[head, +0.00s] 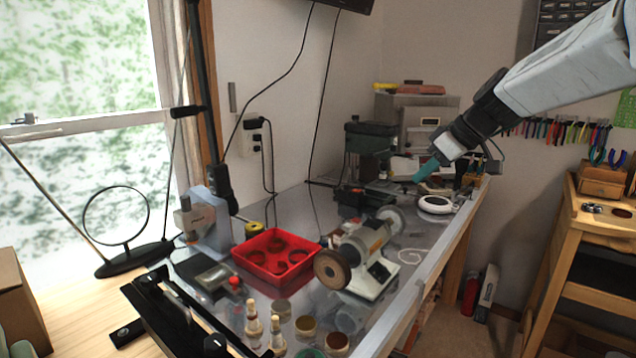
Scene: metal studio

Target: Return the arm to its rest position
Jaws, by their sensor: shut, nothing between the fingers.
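My arm (565,72) reaches in from the upper right in the head view, white with a black wrist. My gripper (427,170) hangs at its end, with teal fingers pointing down and left. The fingers are shut and hold nothing. They are above the far right part of the metal workbench, close to a white ring-shaped item (436,204) in the picture. I cannot tell the exact height of the fingertips above the bench.
A bench grinder (362,255) and a red tray (272,256) stand on the metal bench (420,238). Small jars (305,326) crowd its near end. A green-topped machine (368,138) stands behind. A wooden shelf unit (574,232) is at right, beyond a floor gap.

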